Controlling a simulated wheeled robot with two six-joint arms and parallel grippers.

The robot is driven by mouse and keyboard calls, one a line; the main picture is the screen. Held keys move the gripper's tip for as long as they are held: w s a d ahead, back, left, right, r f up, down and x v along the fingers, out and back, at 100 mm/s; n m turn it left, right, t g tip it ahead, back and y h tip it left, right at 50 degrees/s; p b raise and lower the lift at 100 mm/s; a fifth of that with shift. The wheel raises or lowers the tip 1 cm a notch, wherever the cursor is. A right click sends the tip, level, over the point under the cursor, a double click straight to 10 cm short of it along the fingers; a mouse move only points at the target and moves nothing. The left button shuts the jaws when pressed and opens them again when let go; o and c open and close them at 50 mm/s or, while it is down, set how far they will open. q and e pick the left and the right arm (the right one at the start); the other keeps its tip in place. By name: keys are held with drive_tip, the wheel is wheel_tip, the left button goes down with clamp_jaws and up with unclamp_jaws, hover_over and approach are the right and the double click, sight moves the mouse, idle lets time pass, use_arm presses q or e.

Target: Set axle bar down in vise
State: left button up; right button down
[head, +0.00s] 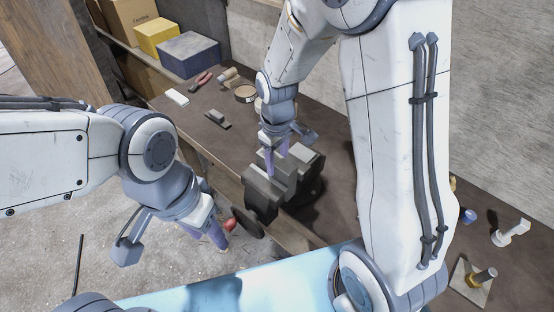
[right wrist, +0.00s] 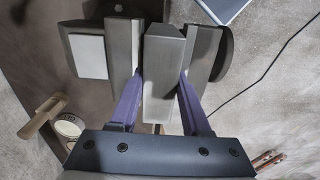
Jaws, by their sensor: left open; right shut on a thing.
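The grey vise (head: 262,197) stands at the front edge of the dark workbench. My right gripper (head: 275,165) points down over it. In the right wrist view, this gripper (right wrist: 158,105) is shut on the axle bar (right wrist: 163,75), a grey block with bevelled top corners. The bar lies between the two vise jaws (right wrist: 118,60), roughly parallel to them. Whether its underside touches the vise is hidden. My left gripper (head: 212,232) is open and empty, left of the vise, near its round red-ended handle part (head: 231,224).
On the bench (head: 222,145) lie a white block (head: 177,97), red pliers (head: 201,79), a dark small block (head: 217,119) and a round tin (head: 245,93). Boxes (head: 188,55) stand at the back left. A wall bounds the bench behind.

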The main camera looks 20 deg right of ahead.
drive_tip(key=shift+f, duration=0.25)
drive_tip(key=shift+c, duration=1.4)
unclamp_jaws()
drive_tip(key=shift+f, duration=0.1)
wheel_tip(320, 180, up, 11)
drive_tip(key=shift+f+b, duration=0.2)
drive_tip(key=shift+b, duration=0.95)
drive_tip(key=s+a+f+b, duration=0.2)
drive_tip(key=s+a+f, duration=0.1)
drive_tip(key=s, duration=0.7)
drive_tip(key=s+a+f+y+b, duration=0.1)
drive_tip(key=s+a+f+b, duration=0.2)
drive_tip(key=s, duration=0.6)
drive_tip(key=shift+s+a+f+b, duration=0.35)
drive_tip(key=shift+a+f, duration=0.45)
drive_tip(key=shift+a, duration=0.1)
